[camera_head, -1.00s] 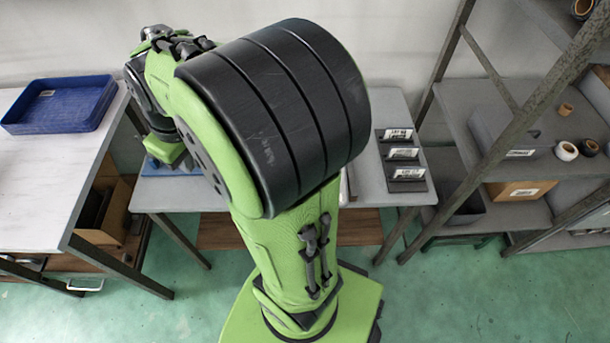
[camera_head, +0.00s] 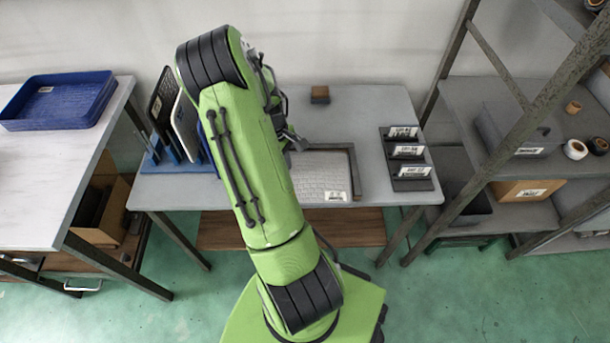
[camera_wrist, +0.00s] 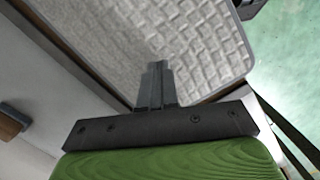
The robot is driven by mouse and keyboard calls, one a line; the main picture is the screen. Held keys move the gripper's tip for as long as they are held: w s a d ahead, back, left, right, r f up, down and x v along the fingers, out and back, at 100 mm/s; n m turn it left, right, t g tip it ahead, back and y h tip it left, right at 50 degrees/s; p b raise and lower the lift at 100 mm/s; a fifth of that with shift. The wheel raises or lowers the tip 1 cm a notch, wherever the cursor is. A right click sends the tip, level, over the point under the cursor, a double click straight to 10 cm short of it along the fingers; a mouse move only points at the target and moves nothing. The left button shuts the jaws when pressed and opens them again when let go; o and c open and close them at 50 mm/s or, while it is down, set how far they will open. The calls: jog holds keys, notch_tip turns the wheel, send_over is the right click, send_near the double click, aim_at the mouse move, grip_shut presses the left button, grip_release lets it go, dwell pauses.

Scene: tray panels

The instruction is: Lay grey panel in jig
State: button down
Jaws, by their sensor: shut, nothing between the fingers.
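The grey panel (camera_head: 322,172), with a grid texture and a white label, lies inside the dark-rimmed jig (camera_head: 354,170) on the table. My arm hides its left part in the head view. In the wrist view the panel (camera_wrist: 190,40) fills the upper middle, with the jig's brown edge (camera_wrist: 222,92) showing beside it. My gripper (camera_wrist: 156,68) is shut and empty, its fingertips over the panel. I cannot tell whether they touch it. In the head view the fingers are mostly hidden behind my arm.
A blue rack (camera_head: 180,165) holding upright panels stands left of my arm. Three dark labelled holders (camera_head: 408,158) sit on the right. A small brown block (camera_head: 320,95) lies at the back. A blue tray (camera_head: 60,120) is on the left table; shelves (camera_head: 510,115) stand right.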

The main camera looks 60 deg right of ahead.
aim_at(306, 183)
jog(key=s, duration=0.5)
jog(key=shift+s+a+b, duration=0.2)
jog(key=shift+s+b, duration=0.1)
jog(key=shift+b, duration=0.05)
jog(key=shift+s+f+b, duration=0.4)
jog(key=shift+f+b, duration=0.15)
jog(key=shift+f, duration=0.2)
jog(key=shift+a+f, duration=0.15)
jog(key=shift+a, duration=0.1)
